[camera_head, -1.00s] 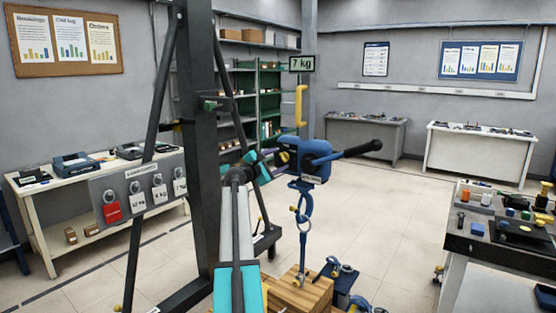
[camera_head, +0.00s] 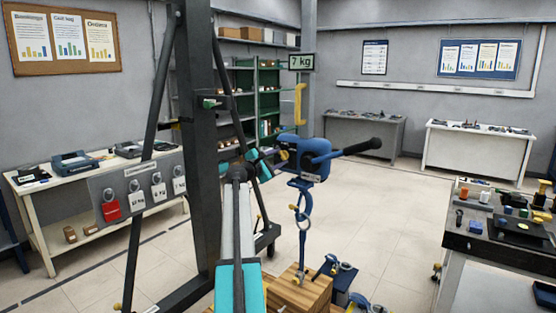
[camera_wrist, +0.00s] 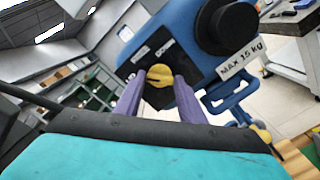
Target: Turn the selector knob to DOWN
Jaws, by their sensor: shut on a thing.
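A blue hoist (camera_head: 315,155) with a black handle hangs in the middle of the head view. In the wrist view its blue body (camera_wrist: 190,35) fills the upper part, with a "MAX 15 kg" label and a black panel. The yellow selector knob (camera_wrist: 162,75) sits on that panel, under small lettering too blurred to read. My gripper (camera_wrist: 159,84) has its two purple fingers on either side of the knob, shut on it. In the head view my gripper (camera_head: 272,158) is at the hoist's left face, and the knob is hard to make out there.
A dark frame post (camera_head: 197,150) stands left of the hoist, with a tagged panel (camera_head: 142,188) on it. A cluttered bench (camera_head: 465,240) is at the right.

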